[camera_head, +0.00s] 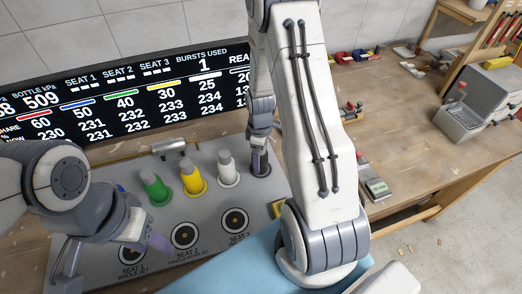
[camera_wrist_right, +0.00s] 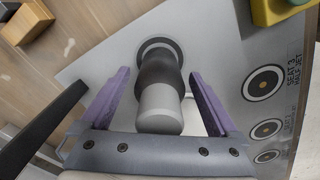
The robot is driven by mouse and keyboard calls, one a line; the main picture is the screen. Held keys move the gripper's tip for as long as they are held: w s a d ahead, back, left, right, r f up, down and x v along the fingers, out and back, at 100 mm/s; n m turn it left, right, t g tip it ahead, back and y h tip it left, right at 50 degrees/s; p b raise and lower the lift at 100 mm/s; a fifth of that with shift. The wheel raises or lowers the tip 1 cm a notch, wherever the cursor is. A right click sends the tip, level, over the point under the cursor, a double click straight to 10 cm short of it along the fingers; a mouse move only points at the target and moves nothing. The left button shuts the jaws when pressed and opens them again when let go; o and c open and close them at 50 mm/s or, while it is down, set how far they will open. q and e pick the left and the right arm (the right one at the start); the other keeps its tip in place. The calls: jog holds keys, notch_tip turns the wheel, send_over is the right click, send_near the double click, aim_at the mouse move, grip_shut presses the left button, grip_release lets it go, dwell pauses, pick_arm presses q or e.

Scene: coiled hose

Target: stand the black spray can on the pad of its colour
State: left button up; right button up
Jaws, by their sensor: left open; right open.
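The black spray can (camera_wrist_right: 157,72) with a grey cap stands upright in a dark ring on the grey panel in the right wrist view. My right gripper (camera_wrist_right: 158,82) is open, with one purple finger on each side of the can and gaps between. In the head view my right gripper (camera_head: 259,160) hangs over the panel's far right end and mostly hides the can. My left gripper (camera_head: 115,262) is open and empty over the panel's near left. I cannot make out a separate black pad with certainty.
Dark round seats (camera_head: 184,235) line the near panel. A display (camera_head: 130,95) stands behind.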

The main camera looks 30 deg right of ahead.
jog(key=shift+r, duration=0.4)
notch_tip(320, 180, up, 12)
jog(key=shift+f+b, duration=0.25)
jog(key=shift+b, duration=0.85)
jog(key=s+a+r, duration=0.3)
jog(key=s+a, duration=0.3)
jog(key=a, duration=0.5)
jog(key=s+a+r, duration=0.3)
jog(key=s+a, duration=0.2)
jog(key=a, duration=0.5)
jog(key=s+a+m+y, duration=0.1)
jog(key=s+a, duration=0.2)
jog(key=s, duration=0.5)
jog(key=shift+s+a+r, duration=0.2)
jog(key=shift+a+r, duration=0.05)
jog(key=shift+r, duration=0.2)
